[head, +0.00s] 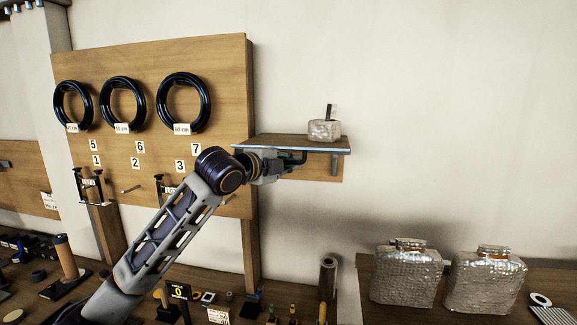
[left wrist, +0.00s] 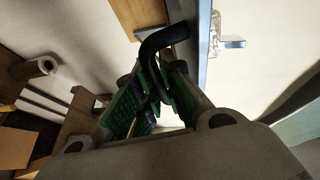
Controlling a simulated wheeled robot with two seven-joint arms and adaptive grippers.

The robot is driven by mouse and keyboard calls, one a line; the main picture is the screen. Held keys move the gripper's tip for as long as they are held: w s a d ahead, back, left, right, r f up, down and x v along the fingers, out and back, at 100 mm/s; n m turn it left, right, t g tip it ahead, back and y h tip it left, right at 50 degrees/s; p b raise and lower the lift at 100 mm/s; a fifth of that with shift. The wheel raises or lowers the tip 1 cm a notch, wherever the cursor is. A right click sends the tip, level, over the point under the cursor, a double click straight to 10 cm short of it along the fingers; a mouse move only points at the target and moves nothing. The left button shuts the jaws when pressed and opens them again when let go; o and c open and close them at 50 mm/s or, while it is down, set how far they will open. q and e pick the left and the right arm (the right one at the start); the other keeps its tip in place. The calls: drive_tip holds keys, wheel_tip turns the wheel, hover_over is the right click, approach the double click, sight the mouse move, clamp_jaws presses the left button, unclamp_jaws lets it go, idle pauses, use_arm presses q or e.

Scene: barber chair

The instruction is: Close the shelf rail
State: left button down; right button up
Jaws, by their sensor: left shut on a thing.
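The wooden shelf (head: 275,141) is fixed to the wall beside the pegboard. My left gripper (head: 292,159) is at the shelf's underside, near its front edge. In the left wrist view, a dark curved bar, apparently the shelf rail (left wrist: 160,42), runs between the green finger pads of my left gripper (left wrist: 160,88). The gripper is shut on this bar. A blue-grey edge of the shelf (left wrist: 203,50) passes close beside the bar. In the head view my gripper hides most of the rail. My right gripper is not in view.
A wrapped block (head: 324,130) with a dark upright piece sits on the shelf. The pegboard (head: 225,80) with black rings (head: 184,102) stands left of it. Below are a cluttered bench and two wrapped containers (head: 405,275) (head: 485,280). The wall right of the shelf is clear.

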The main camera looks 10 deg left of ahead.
sight(288, 148)
use_arm(q)
drive_tip(key=shift+s+r+n+g+y, duration=0.1)
drive_tip(key=shift+r+n+g+y, duration=0.35)
drive_tip(key=shift+r+g, duration=0.7)
drive_tip(key=shift+r+n+g+y, duration=0.15)
drive_tip(key=shift+r+n+g, duration=0.2)
drive_tip(key=shift+g, duration=0.65)
drive_tip(key=shift+r+n+g+y, duration=0.1)
drive_tip(key=shift+r+n+g, duration=0.2)
drive_tip(key=shift+g, duration=0.65)
drive_tip(key=shift+w+r+n+g, duration=0.25)
drive_tip(key=shift+r+g, duration=0.2)
drive_tip(key=shift+g, duration=0.4)
drive_tip(key=shift+w+r+n+g, duration=0.15)
drive_tip(key=shift+w+r+g, duration=0.2)
drive_tip(key=shift+g, duration=0.5)
drive_tip(key=shift+r, duration=0.1)
drive_tip(key=shift+w+r+n+g+y, duration=0.15)
drive_tip(key=shift+w+r+n+g, duration=0.1)
drive_tip(key=shift+g, duration=0.55)
drive_tip(key=shift+w+r+n+g+y, duration=0.15)
drive_tip(key=shift+w+r+g, duration=0.1)
drive_tip(key=shift+g, duration=0.55)
drive_tip(key=c, duration=1.8)
unclamp_jaws()
drive_tip(key=shift+r, duration=0.1)
drive_tip(key=shift+r, duration=0.1)
